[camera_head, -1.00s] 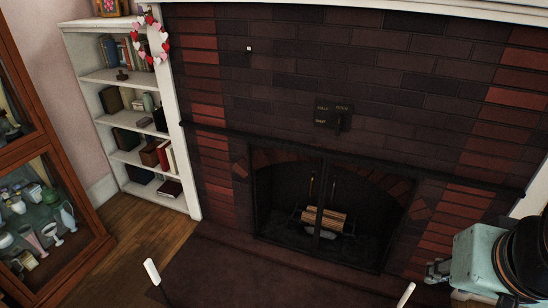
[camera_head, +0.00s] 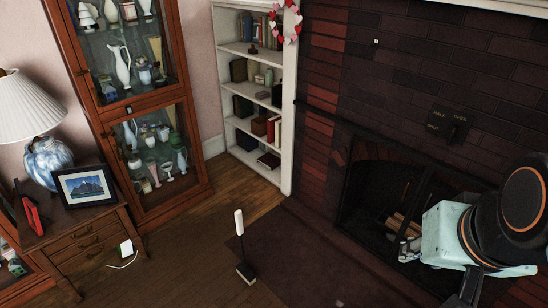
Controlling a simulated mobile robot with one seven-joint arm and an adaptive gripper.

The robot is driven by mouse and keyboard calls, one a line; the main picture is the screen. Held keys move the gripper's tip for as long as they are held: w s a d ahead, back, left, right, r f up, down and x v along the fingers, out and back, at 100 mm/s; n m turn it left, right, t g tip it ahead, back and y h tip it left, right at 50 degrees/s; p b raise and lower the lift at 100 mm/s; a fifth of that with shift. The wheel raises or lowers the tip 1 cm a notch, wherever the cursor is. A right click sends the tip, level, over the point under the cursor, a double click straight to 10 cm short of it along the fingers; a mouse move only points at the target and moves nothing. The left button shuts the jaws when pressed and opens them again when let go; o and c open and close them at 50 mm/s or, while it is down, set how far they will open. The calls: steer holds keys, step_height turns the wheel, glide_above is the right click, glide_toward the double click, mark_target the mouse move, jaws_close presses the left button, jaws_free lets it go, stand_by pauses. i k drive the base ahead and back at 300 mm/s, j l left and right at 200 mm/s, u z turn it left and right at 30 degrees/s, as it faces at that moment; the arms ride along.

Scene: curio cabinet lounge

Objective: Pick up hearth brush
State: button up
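A slim upright tool with a white handle (camera_head: 239,222), a thin dark shaft and a dark, pale-edged foot (camera_head: 246,272) stands on the floor at lower centre, by the corner of the dark hearth rug. It looks like the hearth brush, but its foot is too small to be sure. My gripper (camera_head: 409,249) is at the right, at the end of my pale green and black arm, in front of the fireplace. It is well to the right of the tool and apart from it. Its fingers are small and partly hidden, so their opening is unclear.
A brick fireplace (camera_head: 400,75) fills the right. A white bookshelf (camera_head: 287,130) and a glass curio cabinet (camera_head: 200,150) stand behind. A wooden side table (camera_head: 85,240) with a lamp (camera_head: 30,105) is at left. The wooden floor (camera_head: 190,255) left of the tool is clear.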

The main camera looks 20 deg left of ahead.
mark_target(248, 275)
steer(key=u, duration=1.2)
steer(key=i+j+u, duration=0.1)
steer(key=i+u, duration=0.25)
steer(key=i, duration=0.55)
